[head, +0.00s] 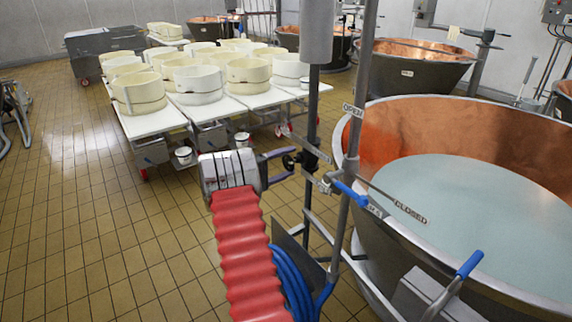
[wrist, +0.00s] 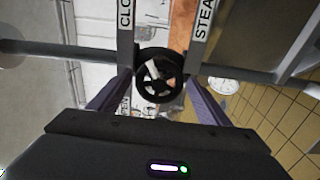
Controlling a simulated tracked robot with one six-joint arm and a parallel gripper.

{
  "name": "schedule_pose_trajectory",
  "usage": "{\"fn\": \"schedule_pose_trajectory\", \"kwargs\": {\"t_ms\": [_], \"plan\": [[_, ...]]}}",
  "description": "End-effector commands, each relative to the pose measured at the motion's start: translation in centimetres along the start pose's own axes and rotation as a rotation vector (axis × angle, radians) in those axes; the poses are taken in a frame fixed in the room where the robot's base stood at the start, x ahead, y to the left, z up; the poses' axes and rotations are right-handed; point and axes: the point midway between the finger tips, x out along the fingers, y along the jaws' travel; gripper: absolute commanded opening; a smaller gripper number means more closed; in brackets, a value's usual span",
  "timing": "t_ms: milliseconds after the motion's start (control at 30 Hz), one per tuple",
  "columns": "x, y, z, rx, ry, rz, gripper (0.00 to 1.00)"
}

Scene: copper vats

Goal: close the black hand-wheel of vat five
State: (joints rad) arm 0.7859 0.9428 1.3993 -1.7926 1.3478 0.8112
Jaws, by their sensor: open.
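The black hand-wheel (wrist: 159,76) is in the middle of the wrist view, a spoked ring between the two purple fingers of my open gripper (wrist: 157,90). In the head view the small dark hand-wheel (head: 290,161) sits on the upright pipework beside the large copper vat (head: 455,125), with my gripper (head: 284,165) reaching it from the left. The fingers lie on either side of the wheel; whether they touch it I cannot tell. The vat holds pale liquid. I cannot read a vat number for certain.
A second blue handle (head: 470,264) is at the lower right. White tables (head: 150,125) with cheese moulds stand behind.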

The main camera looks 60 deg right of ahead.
Motion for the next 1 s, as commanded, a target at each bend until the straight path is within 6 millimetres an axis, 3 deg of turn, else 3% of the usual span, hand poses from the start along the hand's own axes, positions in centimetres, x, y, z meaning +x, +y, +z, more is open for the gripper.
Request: {"fn": "schedule_pose_trajectory", "kwargs": {"t_ms": [267,800,1000], "plan": [[-2.4,0.0,-0.1,0.001,0.002,0.000,0.71],[-11.6,-0.1,-0.2,0.000,0.003,-0.001,0.71],[-13.6,-0.1,-0.2,0.001,0.002,0.000,0.71]]}}
